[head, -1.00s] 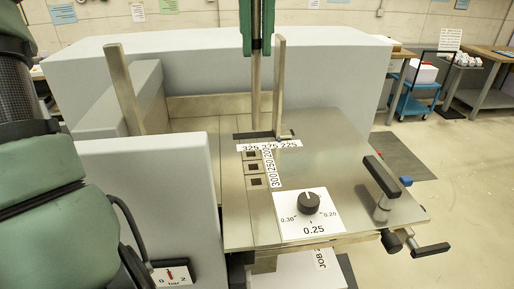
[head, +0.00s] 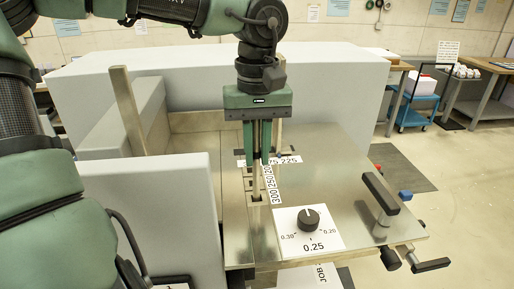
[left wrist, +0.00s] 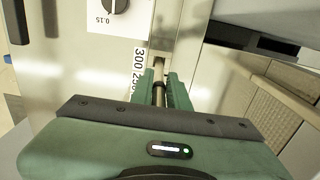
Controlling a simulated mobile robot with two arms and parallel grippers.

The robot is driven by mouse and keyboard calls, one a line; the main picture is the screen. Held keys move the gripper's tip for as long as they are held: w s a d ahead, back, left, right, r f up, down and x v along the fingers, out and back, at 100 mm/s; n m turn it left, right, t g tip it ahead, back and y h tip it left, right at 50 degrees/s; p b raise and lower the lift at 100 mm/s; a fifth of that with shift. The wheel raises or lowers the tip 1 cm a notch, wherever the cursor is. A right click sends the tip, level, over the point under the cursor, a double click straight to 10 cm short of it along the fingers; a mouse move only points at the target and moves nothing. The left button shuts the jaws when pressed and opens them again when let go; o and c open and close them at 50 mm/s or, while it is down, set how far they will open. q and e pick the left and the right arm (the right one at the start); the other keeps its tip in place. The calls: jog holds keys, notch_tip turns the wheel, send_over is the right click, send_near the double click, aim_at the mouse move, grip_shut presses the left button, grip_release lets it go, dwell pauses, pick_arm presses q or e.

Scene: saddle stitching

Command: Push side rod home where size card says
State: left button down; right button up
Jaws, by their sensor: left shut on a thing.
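My left gripper (head: 258,186) points straight down over the steel table and is shut on the side rod (head: 254,188). The rod is a slim upright metal bar; it also shows between the green fingers in the left wrist view (left wrist: 158,68). Its lower end is at the row of square holes beside the 300/250/200 label (head: 271,184), close to the 300 end. I cannot tell whether the tip is inside a hole. The fingers hide part of the label and the other holes. A sheet marked JOB (head: 320,273) is cut off at the bottom; its size is not readable. My right gripper is not in view.
A second upright bar (head: 279,136) stands behind the gripper, beside the 325/275/225 label. A tall flat post (head: 127,110) rises at the left. A dial set near 0.25 (head: 308,219) and a black-handled lever (head: 381,194) are to the right. Grey housings flank the table.

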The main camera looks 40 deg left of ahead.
pick_arm(q)
jog(key=c, duration=1.4)
grip_release()
jog(key=shift+o, duration=0.2)
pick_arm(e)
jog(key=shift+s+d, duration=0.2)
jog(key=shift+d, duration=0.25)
